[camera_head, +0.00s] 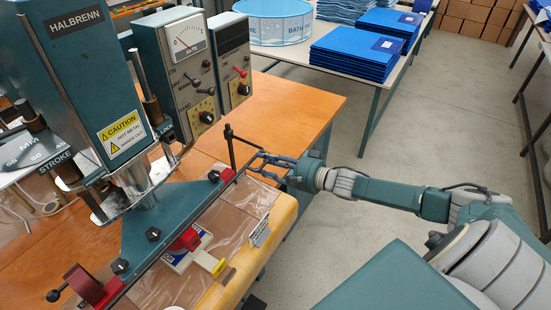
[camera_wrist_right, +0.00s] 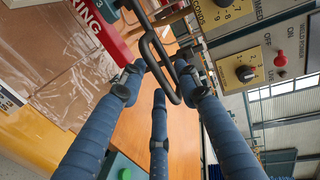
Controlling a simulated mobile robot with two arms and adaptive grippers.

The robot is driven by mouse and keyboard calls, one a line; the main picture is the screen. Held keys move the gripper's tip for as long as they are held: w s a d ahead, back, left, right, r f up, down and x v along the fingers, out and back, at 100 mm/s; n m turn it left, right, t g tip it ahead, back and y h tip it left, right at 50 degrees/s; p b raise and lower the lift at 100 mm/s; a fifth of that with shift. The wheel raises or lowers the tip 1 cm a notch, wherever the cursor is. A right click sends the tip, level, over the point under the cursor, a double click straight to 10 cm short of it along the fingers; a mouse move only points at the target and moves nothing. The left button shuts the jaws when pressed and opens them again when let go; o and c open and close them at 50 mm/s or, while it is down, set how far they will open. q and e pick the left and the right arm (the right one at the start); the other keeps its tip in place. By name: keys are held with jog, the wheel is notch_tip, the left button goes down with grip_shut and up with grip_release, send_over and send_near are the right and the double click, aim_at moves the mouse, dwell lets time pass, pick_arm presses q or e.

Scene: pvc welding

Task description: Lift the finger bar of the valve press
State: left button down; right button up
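The valve press (camera_head: 140,225) stands at the left of the head view. A long dark bar (camera_head: 208,205), which looks like its finger bar, runs along its front edge, with a dark upright end piece at its far end. My right gripper (camera_head: 257,162) is at that far end. In the right wrist view, a dark bent bar (camera_wrist_right: 158,62) crosses at the fingertips of my right gripper (camera_wrist_right: 158,82). The blue fingers are spread apart; whether they touch the bar cannot be told. My left gripper is out of view.
A control box (camera_head: 188,68) with a gauge and knobs stands behind the bar. The orange table (camera_head: 300,115) is bare beside the box. Blue stacks (camera_head: 355,50) sit on the table behind.

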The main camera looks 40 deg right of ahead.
jog(key=v, duration=1.1)
jog(key=shift+s+d, duration=0.25)
jog(key=shift+r, duration=0.1)
